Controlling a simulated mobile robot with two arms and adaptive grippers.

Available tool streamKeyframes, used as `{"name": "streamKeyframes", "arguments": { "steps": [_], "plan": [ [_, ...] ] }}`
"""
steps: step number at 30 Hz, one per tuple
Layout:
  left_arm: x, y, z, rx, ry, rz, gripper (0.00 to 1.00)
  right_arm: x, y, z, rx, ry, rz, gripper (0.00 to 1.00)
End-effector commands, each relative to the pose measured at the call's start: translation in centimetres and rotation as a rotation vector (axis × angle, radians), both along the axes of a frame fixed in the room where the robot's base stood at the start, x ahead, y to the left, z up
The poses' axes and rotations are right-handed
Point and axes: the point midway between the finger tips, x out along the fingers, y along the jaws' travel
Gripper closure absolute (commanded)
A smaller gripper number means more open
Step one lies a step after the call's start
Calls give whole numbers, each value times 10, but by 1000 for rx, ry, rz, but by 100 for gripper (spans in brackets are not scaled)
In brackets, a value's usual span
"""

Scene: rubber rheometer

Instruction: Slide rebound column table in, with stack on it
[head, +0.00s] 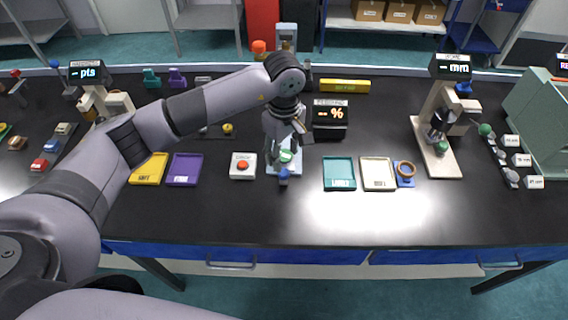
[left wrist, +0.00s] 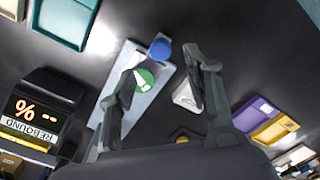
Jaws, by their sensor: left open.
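The rebound column (head: 286,38) stands at the middle of the bench, mostly behind my left arm. Its pale blue table or base (head: 272,168) reaches toward the front edge, with a blue knob (head: 283,175) at its near end. A green and white stack (head: 286,156) sits on it. In the left wrist view the blue knob (left wrist: 161,48) and the green stack (left wrist: 144,77) show near the fingers. My left gripper (head: 284,142) is open above the stack; one finger partly covers the stack in the wrist view. Contact cannot be told. My right gripper is out of view.
A rebound display (head: 331,118) stands right of the column. A white box with a red button (head: 243,165) is close on the left, beside a purple tray (head: 184,182) and a yellow tray (head: 135,178). A teal tray (head: 339,187) lies to the right. The front bench strip is clear.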

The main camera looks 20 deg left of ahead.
Motion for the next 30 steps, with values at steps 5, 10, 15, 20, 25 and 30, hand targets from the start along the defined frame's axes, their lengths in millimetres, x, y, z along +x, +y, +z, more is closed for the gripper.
{"name": "streamKeyframes", "arguments": {
  "steps": [5,10,15,20,25,30],
  "plan": [
    [-1,0,-35,0,4,0,54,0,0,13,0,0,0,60],
    [-1,-1,-57,-1,3,0,54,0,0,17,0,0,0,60],
    [0,0,-68,0,1,-1,54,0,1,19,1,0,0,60],
    [0,0,-69,0,0,-1,54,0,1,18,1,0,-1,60],
    [0,0,-69,0,-1,-1,59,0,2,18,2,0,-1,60],
    [0,0,-68,0,-1,0,70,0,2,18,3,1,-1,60]
  ]
}}
